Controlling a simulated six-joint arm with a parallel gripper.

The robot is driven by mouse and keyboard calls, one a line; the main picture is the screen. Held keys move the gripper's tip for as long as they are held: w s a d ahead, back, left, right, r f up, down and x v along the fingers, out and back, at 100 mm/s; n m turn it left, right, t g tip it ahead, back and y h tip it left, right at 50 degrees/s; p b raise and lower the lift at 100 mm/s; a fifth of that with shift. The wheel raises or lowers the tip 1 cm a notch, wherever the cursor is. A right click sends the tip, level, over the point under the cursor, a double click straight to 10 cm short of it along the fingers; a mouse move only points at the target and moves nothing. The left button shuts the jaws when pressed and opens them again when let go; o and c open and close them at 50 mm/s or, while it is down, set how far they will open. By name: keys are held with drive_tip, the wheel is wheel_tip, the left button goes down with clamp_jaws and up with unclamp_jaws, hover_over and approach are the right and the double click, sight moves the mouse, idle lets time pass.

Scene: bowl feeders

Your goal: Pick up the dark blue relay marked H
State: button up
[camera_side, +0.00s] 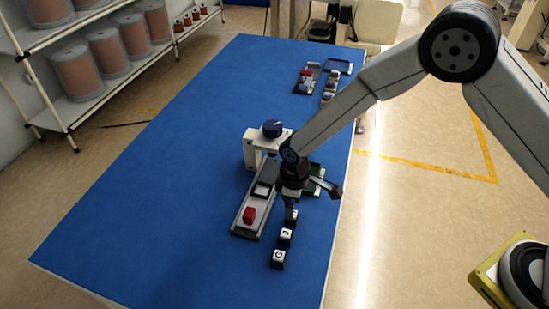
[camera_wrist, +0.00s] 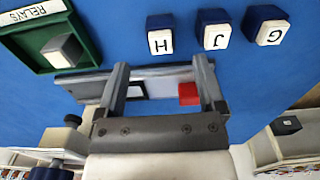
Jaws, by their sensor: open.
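The dark blue relay marked H (camera_wrist: 160,38) stands on the blue table in the wrist view, just beyond my open fingers. In the side view it appears to be the relay (camera_side: 291,215) at the far end of a short row, right below my gripper (camera_side: 291,200), which partly covers it. In the wrist view my gripper (camera_wrist: 163,75) is open with nothing held between its fingers. Two similar dark blue relays, marked J (camera_wrist: 215,31) and G (camera_wrist: 267,28), stand to the right of H.
A green tray labelled RELAYS (camera_wrist: 88,20) holds one grey block (camera_wrist: 62,50). A grey rail (camera_side: 240,228) carries a red block (camera_side: 249,215). A white stand with a blue knob (camera_side: 272,128) rises beside it. The table's left side (camera_side: 150,200) is clear.

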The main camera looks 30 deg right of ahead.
drive_tip(key=shift+f, duration=2.6)
drive_tip(key=shift+s, duration=0.1)
clamp_jaws()
drive_tip(key=shift+r, duration=0.1)
drive_tip(key=shift+r, duration=0.7)
drive_tip(key=s+d+r, duration=0.5)
drive_tip(key=s+r, duration=0.6)
drive_tip(key=s, duration=0.2)
drive_tip(key=shift+r, duration=0.25)
